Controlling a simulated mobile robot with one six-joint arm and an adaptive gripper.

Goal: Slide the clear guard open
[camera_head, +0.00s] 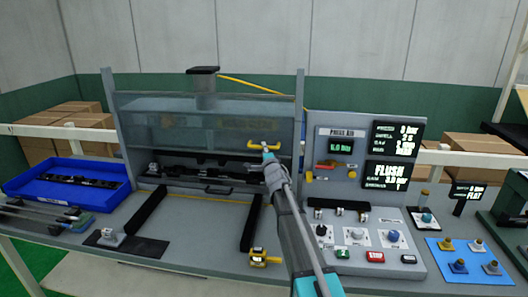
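The clear guard (200,108) is a tinted see-through panel between two grey posts at the front of the press station. Its lower edge is hard to make out against the dark parts behind it. A small dark handle (218,190) shows low at the front of the station, left of my gripper. My arm hides part of the right post's foot.
A control panel with screens (397,140) and a button box (365,240) stand right of my arm. A blue tray (40,175) and several tools lie left. Black rails (147,212) flank a clear bench area.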

